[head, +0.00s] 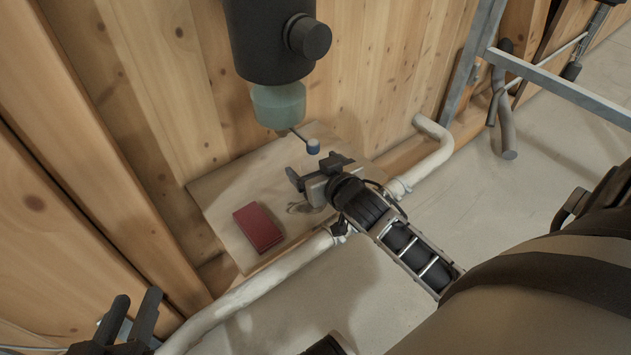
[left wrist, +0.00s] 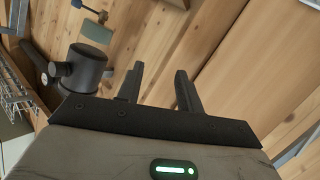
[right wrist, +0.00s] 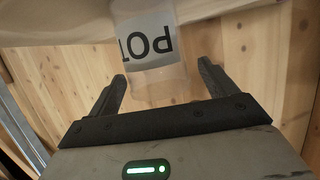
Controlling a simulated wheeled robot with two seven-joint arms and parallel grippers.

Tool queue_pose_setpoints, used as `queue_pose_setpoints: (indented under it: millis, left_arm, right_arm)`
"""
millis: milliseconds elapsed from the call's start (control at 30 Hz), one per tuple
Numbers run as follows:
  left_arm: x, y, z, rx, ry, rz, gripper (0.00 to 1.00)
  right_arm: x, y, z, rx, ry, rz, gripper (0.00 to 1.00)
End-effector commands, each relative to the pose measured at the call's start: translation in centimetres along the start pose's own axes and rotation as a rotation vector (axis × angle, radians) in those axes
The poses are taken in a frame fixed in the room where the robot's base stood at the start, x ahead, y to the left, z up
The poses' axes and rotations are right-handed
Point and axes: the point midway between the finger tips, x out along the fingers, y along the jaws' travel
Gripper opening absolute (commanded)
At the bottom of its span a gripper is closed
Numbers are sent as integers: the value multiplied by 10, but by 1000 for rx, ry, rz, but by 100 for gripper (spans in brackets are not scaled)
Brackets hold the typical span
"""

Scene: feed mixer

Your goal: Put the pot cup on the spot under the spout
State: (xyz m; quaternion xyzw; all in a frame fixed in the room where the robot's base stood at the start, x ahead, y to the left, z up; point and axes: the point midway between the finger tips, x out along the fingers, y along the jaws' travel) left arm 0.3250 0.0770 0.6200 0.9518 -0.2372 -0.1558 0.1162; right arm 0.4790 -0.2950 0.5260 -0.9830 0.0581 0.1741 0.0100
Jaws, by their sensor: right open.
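The pot cup (right wrist: 150,45) is clear, with a grey label reading POT, upside down in the right wrist view. It stands between the two parted fingers of my right gripper (right wrist: 162,72), with a gap visible on each side. In the head view my right gripper (head: 318,172) is over the wooden shelf; I cannot make out the cup there. The black mixer (head: 268,45), with a translucent teal lower part (head: 278,103), hangs above and left of it. A dark mark (head: 301,208) on the shelf may be the spot. My left gripper (head: 132,322) is open and empty, low at the left.
A red block (head: 258,228) lies on the shelf (head: 220,192). A pale pipe (head: 262,284) runs along the shelf's front. Plank walls (head: 165,85) stand behind and left.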

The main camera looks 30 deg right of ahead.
Motion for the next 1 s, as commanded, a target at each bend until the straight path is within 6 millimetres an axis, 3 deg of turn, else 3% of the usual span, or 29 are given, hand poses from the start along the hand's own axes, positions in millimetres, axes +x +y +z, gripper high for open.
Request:
queue_pose_setpoints:
  millis: [100, 300, 667, 1000]
  left_arm:
    - [1, 0, -4, 2, 8, 1, 36]
    - [2, 0, -3, 1, 7, 0, 36]
    - [1, 0, -2, 3, -1, -4, 36]
    - [-4, -3, -1, 66, -60, -44, 36]
  right_arm:
    - [0, 0, 0, 0, 0, 0, 84]
    - [-1, 0, 0, 0, 0, 0, 37]
    - [-2, 0, -4, 1, 1, -1, 33]
    - [-15, 0, -40, 0, 4, 0, 33]
